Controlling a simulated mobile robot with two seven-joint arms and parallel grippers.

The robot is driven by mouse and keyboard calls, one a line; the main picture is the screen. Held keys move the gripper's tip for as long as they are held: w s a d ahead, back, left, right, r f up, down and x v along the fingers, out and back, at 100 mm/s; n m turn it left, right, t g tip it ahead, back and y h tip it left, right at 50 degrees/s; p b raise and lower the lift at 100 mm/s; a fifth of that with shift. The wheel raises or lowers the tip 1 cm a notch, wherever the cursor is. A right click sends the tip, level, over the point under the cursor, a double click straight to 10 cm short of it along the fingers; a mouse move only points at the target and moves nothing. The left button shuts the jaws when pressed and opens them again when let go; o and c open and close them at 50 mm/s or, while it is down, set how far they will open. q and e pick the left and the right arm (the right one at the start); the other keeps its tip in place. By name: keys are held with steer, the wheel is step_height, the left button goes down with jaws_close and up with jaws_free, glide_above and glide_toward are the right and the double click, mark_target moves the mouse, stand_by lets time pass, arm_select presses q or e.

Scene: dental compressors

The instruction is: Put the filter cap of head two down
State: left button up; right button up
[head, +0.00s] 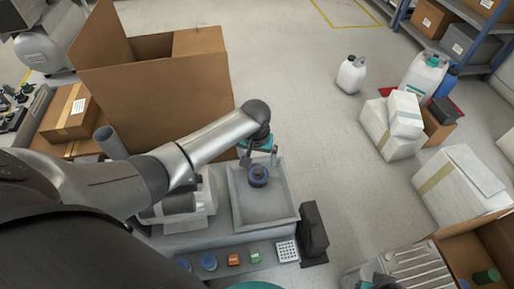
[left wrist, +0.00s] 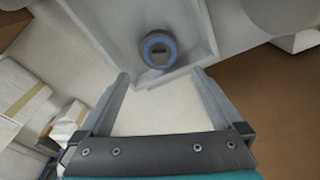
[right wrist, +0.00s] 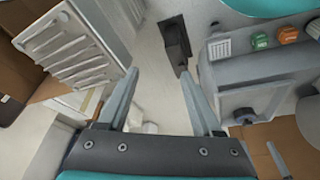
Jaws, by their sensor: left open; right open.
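The filter cap (head: 258,175), dark with a blue ring, lies in a shallow grey tray (head: 235,205) on the compressor unit. It also shows in the left wrist view (left wrist: 160,50), in the tray near one wall. My left gripper (head: 258,148) is open and empty above the tray's far edge. In the left wrist view its spread fingers (left wrist: 160,80) point toward the cap, with clear space between them and it. My right gripper (right wrist: 157,80) is open, with nothing between its fingers. The head view does not clearly show its fingers.
A front panel holds an orange knob (head: 233,259), a green knob (head: 256,256) and a white keypad (head: 287,251). A black box (head: 313,230) stands right of the tray. A large open carton (head: 160,95) is behind left. White boxes (head: 393,128) stand right; the floor between is free.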

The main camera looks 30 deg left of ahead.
arm_select(q)
steer(key=s+d+f+m+p, duration=0.1)
steer(key=s+d+f+m, duration=0.1)
steer(key=s, duration=0.8)
steer(key=s+d+f+m+t, duration=0.1)
steer(key=s+d+f+m, duration=0.1)
steer(key=s, duration=0.9)
steer(key=shift+s+d+m+t+h+p, duration=0.25)
steer(key=shift+d+m+p, duration=0.2)
steer(key=shift+d, duration=0.25)
arm_select(e)
steer(key=shift+g, duration=0.4)
steer(key=shift+s+d+f, duration=0.1)
steer(key=shift+s+f, duration=0.15)
steer(key=shift+f, duration=0.5)
steer(key=shift+s+a+f, duration=0.1)
steer(key=shift+s+f, duration=0.2)
steer(key=shift+f, duration=0.4)
steer(key=shift+s+d+f, duration=0.1)
steer(key=shift+s+f, duration=0.15)
steer(key=shift+f, duration=0.5)
steer(key=shift+d, duration=0.1)
